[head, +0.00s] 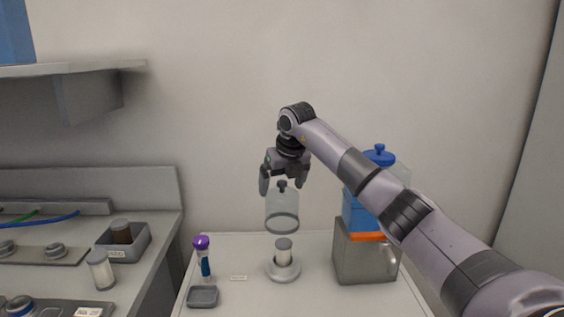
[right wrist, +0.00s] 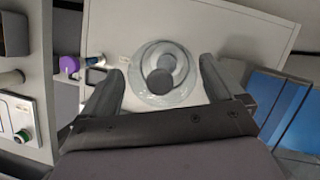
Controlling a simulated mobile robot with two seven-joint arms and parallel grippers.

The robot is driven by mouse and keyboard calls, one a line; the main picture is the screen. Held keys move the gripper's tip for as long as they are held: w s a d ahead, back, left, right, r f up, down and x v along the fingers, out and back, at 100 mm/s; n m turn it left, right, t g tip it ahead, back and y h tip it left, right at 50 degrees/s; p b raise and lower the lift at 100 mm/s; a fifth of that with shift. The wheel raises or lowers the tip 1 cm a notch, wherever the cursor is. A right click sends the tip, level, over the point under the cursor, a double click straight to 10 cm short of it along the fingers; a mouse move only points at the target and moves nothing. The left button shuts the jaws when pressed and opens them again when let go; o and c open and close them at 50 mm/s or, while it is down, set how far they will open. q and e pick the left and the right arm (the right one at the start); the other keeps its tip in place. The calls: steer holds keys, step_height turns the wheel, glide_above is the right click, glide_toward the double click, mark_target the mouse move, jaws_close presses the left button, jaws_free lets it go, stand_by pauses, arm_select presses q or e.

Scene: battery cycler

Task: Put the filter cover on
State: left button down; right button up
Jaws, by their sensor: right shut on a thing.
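The filter cover (head: 282,208) is a clear bell-shaped dome with a dark knob on top. My right gripper (head: 282,181) is shut on it at the top and holds it upright in the air. Below it, apart from it, a grey-white filter cylinder with a grey cap (head: 283,250) stands on a round pale base (head: 283,272) on the white table. In the right wrist view the cover (right wrist: 160,102) shows as a clear ring between the fingers of my right gripper (right wrist: 160,85), with the cylinder and base seen below. My left gripper is not in view.
A purple-capped tube (head: 202,255) and a small grey tray (head: 203,297) stand left of the base. A grey bin (head: 363,262) with blue and orange things stands at right. A side counter (head: 150,240) holds a grey box (head: 135,240) and a jar (head: 101,272).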

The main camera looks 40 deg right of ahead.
mark_target(285, 194)
steer(key=shift+s+f+p, duration=0.25)
steer(key=shift+f+p, duration=0.3)
steer(key=shift+f, duration=0.3)
step_height(285, 194, down, 3)
steer(key=b, duration=0.2)
steer(key=shift+r+b, duration=0.15)
steer(key=shift+b, duration=0.15)
steer(key=shift+f+b, duration=2.05)
steer(key=shift+f, duration=2.45)
steer(key=shift+f+p, duration=0.25)
steer(key=shift+p, duration=0.2)
steer(key=o, duration=1.1)
steer(key=shift+r, duration=0.1)
